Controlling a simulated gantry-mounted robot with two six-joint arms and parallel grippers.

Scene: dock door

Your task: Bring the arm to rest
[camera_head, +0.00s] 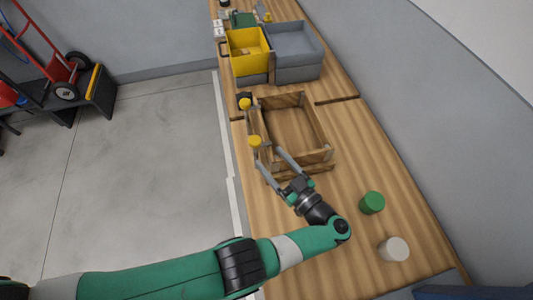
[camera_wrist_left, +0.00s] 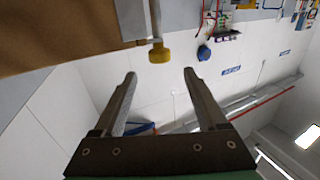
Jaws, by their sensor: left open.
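My left arm, green and grey, comes in from the lower left and bends over the wooden bench in the head view. My left gripper (camera_head: 267,157) is open, with its two grey fingers by the near left corner of the wooden tray (camera_head: 316,157). I cannot tell whether the fingers touch the tray. In the left wrist view the open fingers (camera_wrist_left: 160,75) have nothing between them, and a yellow knob (camera_wrist_left: 159,53) shows beyond them. My right gripper is in neither view.
Yellow knobs (camera_head: 254,140) show along the tray's left side. A yellow bin (camera_head: 236,63) and grey bin (camera_head: 297,73) stand behind it. A green cylinder (camera_head: 372,202) and white cylinder (camera_head: 393,249) stand near front right. Open floor lies left; a red hand truck (camera_head: 63,68) stands there.

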